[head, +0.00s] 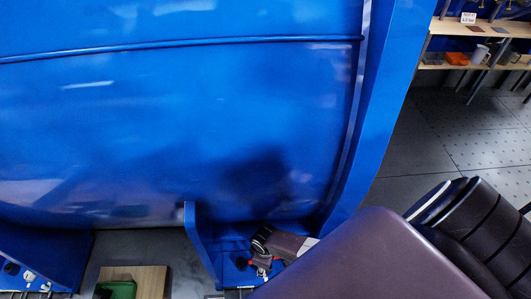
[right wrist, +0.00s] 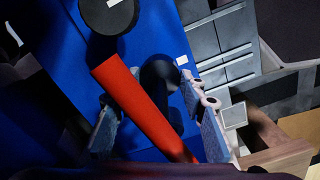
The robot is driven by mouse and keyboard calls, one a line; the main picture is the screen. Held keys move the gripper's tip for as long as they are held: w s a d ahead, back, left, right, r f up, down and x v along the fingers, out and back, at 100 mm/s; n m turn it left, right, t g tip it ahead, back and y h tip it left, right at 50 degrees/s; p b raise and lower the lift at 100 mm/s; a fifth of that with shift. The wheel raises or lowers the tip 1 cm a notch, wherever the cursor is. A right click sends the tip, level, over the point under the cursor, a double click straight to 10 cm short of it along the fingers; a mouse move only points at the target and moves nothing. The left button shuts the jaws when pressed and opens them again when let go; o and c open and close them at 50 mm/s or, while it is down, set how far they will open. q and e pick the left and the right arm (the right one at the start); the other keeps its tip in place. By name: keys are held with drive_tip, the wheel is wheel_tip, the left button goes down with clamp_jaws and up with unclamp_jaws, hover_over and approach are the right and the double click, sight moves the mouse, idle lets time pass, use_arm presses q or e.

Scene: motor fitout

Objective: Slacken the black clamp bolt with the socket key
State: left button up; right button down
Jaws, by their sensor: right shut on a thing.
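A socket key with a red handle (right wrist: 128,97) runs diagonally between the fingers of my right gripper (right wrist: 155,127) in the right wrist view. The gripper is shut on it. A dark round part (right wrist: 110,14) shows above the handle, and a black curved part (right wrist: 158,80) shows behind it. I cannot tell which of these, if either, is the clamp bolt. In the head view my right gripper (head: 262,264) is small and low, by the foot of the blue motor housing (head: 190,110). Whether the socket sits on a bolt cannot be seen. My left gripper is out of view.
A blue upright rib (head: 200,245) stands just left of the right gripper. A wooden surface with a green tray (head: 116,289) lies at the lower left. Shelves (head: 462,27) with a mug and an orange box stand at the upper right. Open floor (head: 455,130) lies right of the housing.

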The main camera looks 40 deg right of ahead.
drive_tip(key=shift+n, duration=0.7)
drive_tip(key=shift+n, duration=1.4)
drive_tip(key=shift+w+n, duration=0.1)
drive_tip(key=shift+n, duration=1.3)
drive_tip(key=shift+d, duration=0.1)
